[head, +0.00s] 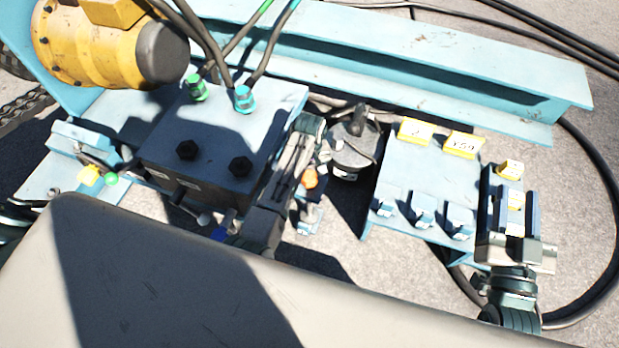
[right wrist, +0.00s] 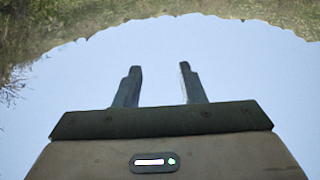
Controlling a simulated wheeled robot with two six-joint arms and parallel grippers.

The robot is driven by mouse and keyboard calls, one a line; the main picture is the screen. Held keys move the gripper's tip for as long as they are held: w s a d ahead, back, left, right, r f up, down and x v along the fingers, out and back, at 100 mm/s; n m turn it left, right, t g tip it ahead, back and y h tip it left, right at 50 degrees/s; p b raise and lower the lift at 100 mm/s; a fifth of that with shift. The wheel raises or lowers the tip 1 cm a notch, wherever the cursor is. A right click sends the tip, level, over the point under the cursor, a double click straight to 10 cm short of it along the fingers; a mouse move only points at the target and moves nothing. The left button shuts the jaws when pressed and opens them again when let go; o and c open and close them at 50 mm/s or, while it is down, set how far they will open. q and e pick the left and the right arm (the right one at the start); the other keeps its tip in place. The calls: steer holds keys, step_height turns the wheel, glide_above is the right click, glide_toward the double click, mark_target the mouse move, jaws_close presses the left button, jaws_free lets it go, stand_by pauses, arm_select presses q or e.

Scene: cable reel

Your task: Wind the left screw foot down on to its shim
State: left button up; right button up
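At the left in the head view, a light-blue bracket (head: 80,137) carries dark fittings, with a small yellow part (head: 90,176) and a green knob (head: 111,179) beside it. I cannot make out for sure which part is the left screw foot or its shim, nor any gap between them. My right gripper (head: 512,190) stands at the right end of the small blue rack, far from that bracket. In the right wrist view its two fingers (right wrist: 158,85) are apart with only sky between them.
A blue block with black bolts (head: 212,135) and hoses stands right of the bracket, below a yellow motor (head: 90,45). A dark round pot (head: 355,150) stands beside the rack (head: 425,175), which carries yellow tags. A long blue beam (head: 400,60) closes the back. Cables lie at right.

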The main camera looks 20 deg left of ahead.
mark_target(309, 176)
arm_select(q)
step_height(309, 176, down, 4)
steer(key=shift+f+b, duration=0.1)
steer(key=shift+b, duration=0.5)
steer(key=shift+f, duration=0.2)
arm_select(e)
step_height(309, 176, up, 8)
steer(key=s+n+t, duration=0.1)
steer(key=t, duration=0.4)
steer(key=shift+s+y, duration=0.4)
arm_select(q)
steer(key=c, duration=0.9)
